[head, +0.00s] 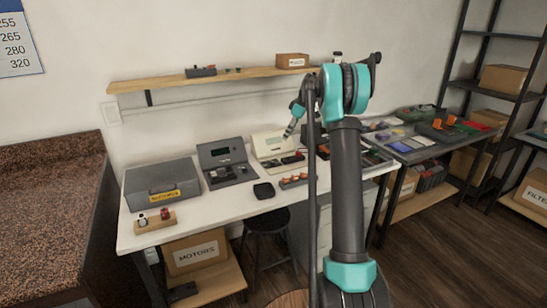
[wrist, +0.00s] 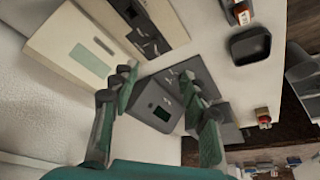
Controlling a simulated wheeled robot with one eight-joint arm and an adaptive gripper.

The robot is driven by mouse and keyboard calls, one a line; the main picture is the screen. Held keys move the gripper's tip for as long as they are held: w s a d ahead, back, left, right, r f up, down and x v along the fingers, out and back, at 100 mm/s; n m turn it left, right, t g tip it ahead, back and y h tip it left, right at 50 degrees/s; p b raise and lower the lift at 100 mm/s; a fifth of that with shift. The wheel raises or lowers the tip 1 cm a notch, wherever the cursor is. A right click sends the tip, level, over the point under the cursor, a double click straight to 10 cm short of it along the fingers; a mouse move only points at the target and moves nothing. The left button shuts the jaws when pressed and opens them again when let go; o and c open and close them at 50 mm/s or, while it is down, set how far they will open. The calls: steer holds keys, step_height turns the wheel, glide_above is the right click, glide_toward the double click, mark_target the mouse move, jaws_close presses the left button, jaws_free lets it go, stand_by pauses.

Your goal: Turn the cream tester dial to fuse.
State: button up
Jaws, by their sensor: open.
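The cream tester (head: 268,142) stands on the white workbench, with a small display on its upright back and a dark control panel in front. In the wrist view the cream tester (wrist: 60,35) lies at the upper left, with its dark panel (wrist: 150,30) at the top. I cannot make out its dial or the setting. My gripper (head: 290,130) is open and empty, in front of and above the cream tester's right side in the head view. In the wrist view my gripper's fingers (wrist: 168,98) are spread over the grey tester (wrist: 158,108), apart from the cream one.
The grey tester (head: 222,155) stands left of the cream one, beside a grey toolbox (head: 160,187). A black tray (head: 263,190) and a rack of orange-topped parts (head: 297,181) lie in front. A wooden shelf (head: 215,80) runs above.

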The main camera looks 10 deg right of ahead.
steer(key=w, duration=0.1)
glide_toward(274, 162)
steer(key=x, duration=0.8)
steer(key=shift+w+f, duration=0.2)
steer(key=shift+w, duration=0.05)
steer(key=shift+c, duration=0.3)
jaws_close()
